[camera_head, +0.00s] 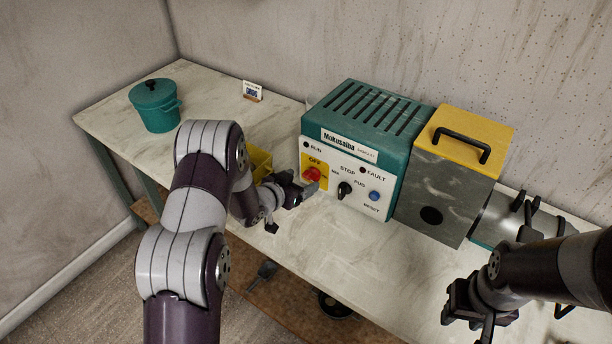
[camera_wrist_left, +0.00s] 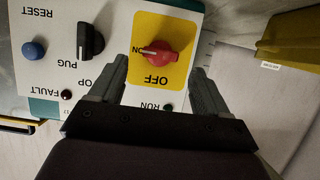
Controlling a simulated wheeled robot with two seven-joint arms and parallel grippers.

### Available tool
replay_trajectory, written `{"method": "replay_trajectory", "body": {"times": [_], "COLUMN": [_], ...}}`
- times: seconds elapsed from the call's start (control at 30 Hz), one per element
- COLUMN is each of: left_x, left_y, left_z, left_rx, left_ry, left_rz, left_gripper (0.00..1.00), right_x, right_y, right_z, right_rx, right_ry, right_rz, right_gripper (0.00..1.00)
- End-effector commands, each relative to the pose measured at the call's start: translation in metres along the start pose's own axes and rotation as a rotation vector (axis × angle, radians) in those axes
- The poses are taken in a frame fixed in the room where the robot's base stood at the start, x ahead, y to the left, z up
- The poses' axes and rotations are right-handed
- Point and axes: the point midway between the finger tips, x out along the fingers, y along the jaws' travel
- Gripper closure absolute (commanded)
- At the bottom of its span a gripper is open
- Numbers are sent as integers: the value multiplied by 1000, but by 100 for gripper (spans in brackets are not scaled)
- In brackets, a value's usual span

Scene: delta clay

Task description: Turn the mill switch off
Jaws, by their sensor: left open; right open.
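The mill (camera_head: 360,125) is a teal box with a white front panel labelled Mokusaiba. Its red rotary switch (camera_head: 311,174) sits on a yellow plate on the left of the panel. In the left wrist view, seen upside down, the red switch (camera_wrist_left: 160,53) points sideways toward the ON mark, not at OFF. My left gripper (camera_head: 295,207) is open just in front of the panel; in its wrist view the fingers (camera_wrist_left: 160,82) are spread to either side of the OFF lettering, with nothing between them. My right gripper (camera_head: 467,322) is open and empty at the lower right.
A black knob (camera_head: 344,190) and a blue reset button (camera_head: 374,196) are right of the switch. A yellow-topped grey box (camera_head: 445,180) stands beside the mill. A yellow bin (camera_head: 259,161) is partly hidden behind my left arm. A teal pot (camera_head: 155,105) stands at the back left.

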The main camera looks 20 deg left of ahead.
Motion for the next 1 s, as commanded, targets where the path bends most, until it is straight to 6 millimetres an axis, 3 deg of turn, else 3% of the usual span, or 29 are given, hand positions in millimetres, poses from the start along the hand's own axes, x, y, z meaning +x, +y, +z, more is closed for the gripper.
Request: {"method": "replay_trajectory", "body": {"times": [0.2,0.53,0.57,0.7,0.73,1.0], "left_x": [31,36,36,36,36,36], "left_y": [0,0,0,0,0,-1], "left_z": [-1,0,0,0,0,0], "left_rx": [0,0,0,0,0,-18], "left_ry": [0,-1,-1,-1,-1,-1], "left_rz": [-1,-1,-1,-1,-1,7], "left_gripper": [23,23,30,76,80,79], "right_x": [-4,-4,-4,-4,-4,-5], "right_y": [0,0,0,0,0,0], "right_z": [0,0,0,0,0,0], "right_rx": [0,0,0,0,0,0], "right_ry": [0,0,0,0,0,0], "right_rz": [0,0,0,0,0,0], "right_gripper": [57,57,57,57,57,57]}}
